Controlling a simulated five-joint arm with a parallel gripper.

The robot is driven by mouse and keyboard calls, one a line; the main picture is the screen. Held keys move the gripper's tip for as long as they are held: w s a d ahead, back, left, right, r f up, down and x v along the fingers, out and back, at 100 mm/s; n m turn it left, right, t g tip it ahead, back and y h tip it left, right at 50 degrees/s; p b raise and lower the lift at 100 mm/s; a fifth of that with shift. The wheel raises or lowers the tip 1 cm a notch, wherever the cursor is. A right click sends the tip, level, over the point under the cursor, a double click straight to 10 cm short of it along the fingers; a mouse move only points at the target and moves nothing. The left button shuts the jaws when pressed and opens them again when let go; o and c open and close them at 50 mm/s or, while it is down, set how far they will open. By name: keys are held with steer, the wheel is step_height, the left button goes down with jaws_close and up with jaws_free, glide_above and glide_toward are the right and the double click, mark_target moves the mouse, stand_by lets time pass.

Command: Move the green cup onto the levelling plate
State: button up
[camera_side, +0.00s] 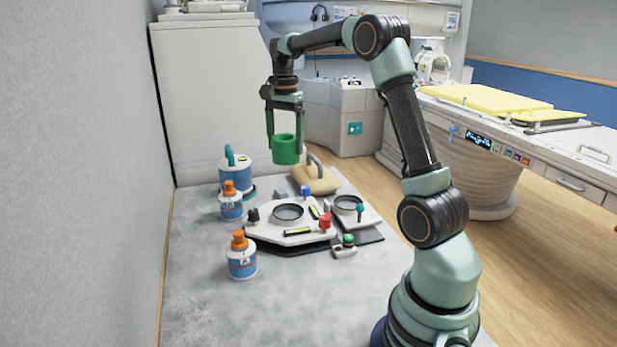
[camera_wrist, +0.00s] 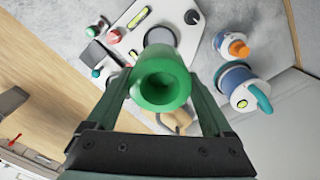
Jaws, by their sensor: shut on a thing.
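The green cup (camera_side: 286,150) hangs between the two fingers of my gripper (camera_side: 285,140), well above the table in the side view. In the wrist view the cup (camera_wrist: 160,80) is between the fingers of my gripper (camera_wrist: 163,92), with its hollow facing the camera. My gripper is shut on it. A white levelling plate (camera_side: 265,222) lies on the table below, with a dark round recess, spirit vials and coloured knobs. It also shows in the wrist view (camera_wrist: 200,50), partly hidden behind the cup. A smaller white plate with a round recess (camera_side: 357,210) adjoins its right side.
Two bottles with orange tops (camera_side: 242,260) (camera_side: 231,205) and a blue-white container (camera_side: 236,175) stand left of the plate. A tan block with a handle (camera_side: 315,180) lies behind it. A small green-button device (camera_side: 345,246) is in front. The table's near left area is clear.

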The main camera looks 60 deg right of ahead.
step_height(320, 180, down, 16)
steer(key=shift+f, duration=0.2)
steer(key=shift+f, duration=0.3)
stand_by(0.3)
steer(key=o, duration=1.3)
